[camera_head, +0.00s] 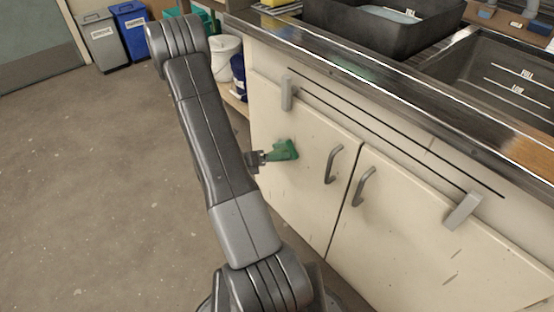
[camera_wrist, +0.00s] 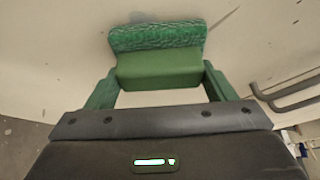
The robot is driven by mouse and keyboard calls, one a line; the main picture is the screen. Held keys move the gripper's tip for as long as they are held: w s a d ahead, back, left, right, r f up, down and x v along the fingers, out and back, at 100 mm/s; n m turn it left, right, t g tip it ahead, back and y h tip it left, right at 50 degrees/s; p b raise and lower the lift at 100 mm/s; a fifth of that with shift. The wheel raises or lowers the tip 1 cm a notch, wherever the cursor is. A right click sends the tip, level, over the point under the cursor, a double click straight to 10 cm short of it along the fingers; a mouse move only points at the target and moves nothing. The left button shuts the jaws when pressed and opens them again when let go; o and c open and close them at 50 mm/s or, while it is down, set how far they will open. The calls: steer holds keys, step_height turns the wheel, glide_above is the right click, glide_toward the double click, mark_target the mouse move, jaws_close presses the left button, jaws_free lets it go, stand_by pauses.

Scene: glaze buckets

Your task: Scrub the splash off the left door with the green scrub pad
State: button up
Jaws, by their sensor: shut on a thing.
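My gripper (camera_head: 257,159) is shut on the green scrub pad (camera_head: 284,150) in front of the upper left part of the cream left door (camera_head: 295,193). In the wrist view, the pad's rough scrubbing face (camera_wrist: 157,36) points toward the door, and its smooth green block sits between the fingers of my gripper (camera_wrist: 160,74). The pad is at or very near the door surface; I cannot tell whether it touches. Faint dark marks show on the door just past the pad in the wrist view. I cannot clearly pick out the splash; the pad may hide it.
The left door's handle (camera_head: 334,164) stands out to the right of the pad. The right door (camera_head: 425,240) lies beyond it. A steel counter edge (camera_head: 370,84) runs above, with a dark basin (camera_head: 385,28). A white bucket (camera_head: 226,58) stands behind my arm. Floor at left is clear.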

mark_target(275, 148)
steer(key=shift+w+a+p, duration=0.25)
steer(key=shift+w+a, duration=0.45)
steer(key=shift+w, duration=0.25)
steer(key=shift+w+a+p, duration=0.25)
steer(key=shift+w+a, duration=0.4)
steer(key=shift+w, duration=0.3)
steer(key=s+a+p, duration=0.1)
steer(key=s+a, duration=0.2)
steer(key=a, duration=0.2)
steer(key=shift+s, duration=0.3)
steer(key=shift+s, duration=0.1)
steer(key=shift+s+a+p, duration=0.3)
steer(key=shift+s+a, duration=0.5)
steer(key=shift+a, duration=0.35)
steer(key=shift+d, duration=0.1)
steer(key=w+d, duration=0.4)
steer(key=d, duration=0.1)
steer(key=shift+w+d, duration=0.15)
steer(key=shift+d, duration=0.1)
